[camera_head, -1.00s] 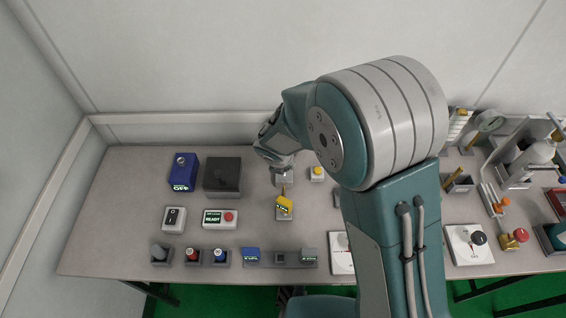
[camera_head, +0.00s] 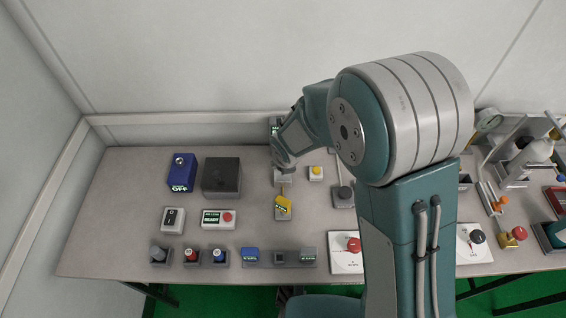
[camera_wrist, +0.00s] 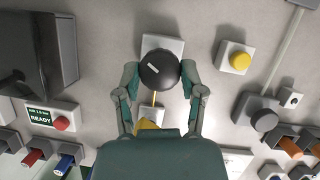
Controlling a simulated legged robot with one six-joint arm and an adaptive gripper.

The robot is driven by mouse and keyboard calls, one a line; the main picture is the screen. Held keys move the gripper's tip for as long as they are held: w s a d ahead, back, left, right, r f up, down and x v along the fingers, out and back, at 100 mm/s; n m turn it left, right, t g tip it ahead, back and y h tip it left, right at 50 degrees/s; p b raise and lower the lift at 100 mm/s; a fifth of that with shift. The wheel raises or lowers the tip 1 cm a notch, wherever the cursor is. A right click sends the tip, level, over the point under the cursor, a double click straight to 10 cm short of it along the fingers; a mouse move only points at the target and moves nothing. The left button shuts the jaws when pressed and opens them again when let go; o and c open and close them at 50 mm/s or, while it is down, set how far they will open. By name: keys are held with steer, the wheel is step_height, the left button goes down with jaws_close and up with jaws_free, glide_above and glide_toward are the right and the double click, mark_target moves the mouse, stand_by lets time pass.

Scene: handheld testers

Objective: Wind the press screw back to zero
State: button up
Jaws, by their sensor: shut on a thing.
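A round black knob (camera_wrist: 158,70) with a white pointer mark sits on a square pale base (camera_wrist: 161,43) in the wrist view. I take it for the press screw's knob. My gripper (camera_wrist: 160,78) is shut on it, one finger on its left side and one on its right. The white mark points up and to the left. In the head view my gripper (camera_head: 284,165) hides the knob. A dark unit with a small green display (camera_head: 276,126) shows behind the gripper, too small to read.
A yellow button box (camera_head: 316,173) stands close on the right. A dark grey box (camera_head: 222,177) and a blue unit reading OFF (camera_head: 183,172) stand on the left. A red button box (camera_head: 219,218) reads READY.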

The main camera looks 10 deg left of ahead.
steer(key=shift+n, duration=0.3)
stand_by(0.5)
steer(key=o, duration=1.2)
steer(key=shift+a, duration=0.15)
steer(key=shift+c, duration=0.2)
steer(key=v, duration=1.1)
steer(key=shift+r, duration=0.4)
